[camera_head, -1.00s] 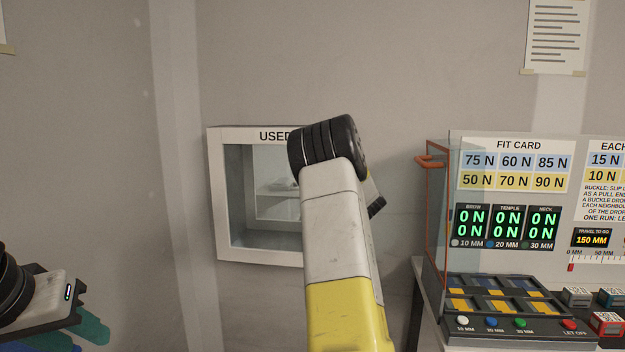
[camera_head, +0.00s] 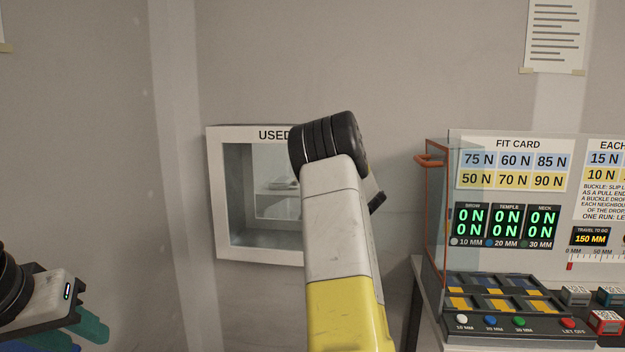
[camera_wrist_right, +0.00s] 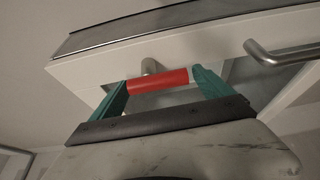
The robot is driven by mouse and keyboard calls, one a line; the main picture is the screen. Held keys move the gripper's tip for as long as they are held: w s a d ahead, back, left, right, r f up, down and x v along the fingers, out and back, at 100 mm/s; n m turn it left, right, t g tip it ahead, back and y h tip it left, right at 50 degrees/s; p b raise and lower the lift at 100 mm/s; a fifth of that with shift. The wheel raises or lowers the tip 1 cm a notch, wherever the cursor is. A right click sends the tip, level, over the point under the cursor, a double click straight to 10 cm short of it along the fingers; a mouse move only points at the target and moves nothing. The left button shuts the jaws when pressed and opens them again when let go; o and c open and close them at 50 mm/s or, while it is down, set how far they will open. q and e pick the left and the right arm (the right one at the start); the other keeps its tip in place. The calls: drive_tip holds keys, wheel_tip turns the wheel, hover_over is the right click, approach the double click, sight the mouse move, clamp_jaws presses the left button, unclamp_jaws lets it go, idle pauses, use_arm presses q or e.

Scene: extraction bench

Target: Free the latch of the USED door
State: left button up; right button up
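The USED door is a white-framed box front (camera_head: 217,190) on the wall, with a clear pane in its middle. My right arm stands in front of its right side and hides that part, including any latch there. In the right wrist view, my right gripper (camera_wrist_right: 160,80) has its teal fingers spread. A red grip (camera_wrist_right: 158,81) on a short metal stem lies crosswise between the fingertips; I cannot tell whether they touch it. My left gripper (camera_head: 88,338) is low at the left, partly cut off; its teal fingers look apart and empty.
A metal bar handle (camera_wrist_right: 285,52) sits right of the red grip in the right wrist view. The bench with the FIT CARD panel (camera_head: 515,145), an orange-edged clear guard (camera_head: 434,215) and several buttons stands at the right. The wall left of the box is bare.

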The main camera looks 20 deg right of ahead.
drive_tip(key=shift+s, duration=0.1)
drive_tip(key=s+a, duration=0.1)
drive_tip(key=s, duration=0.6)
drive_tip(key=shift+s+a, duration=0.15)
drive_tip(key=shift+s, duration=0.1)
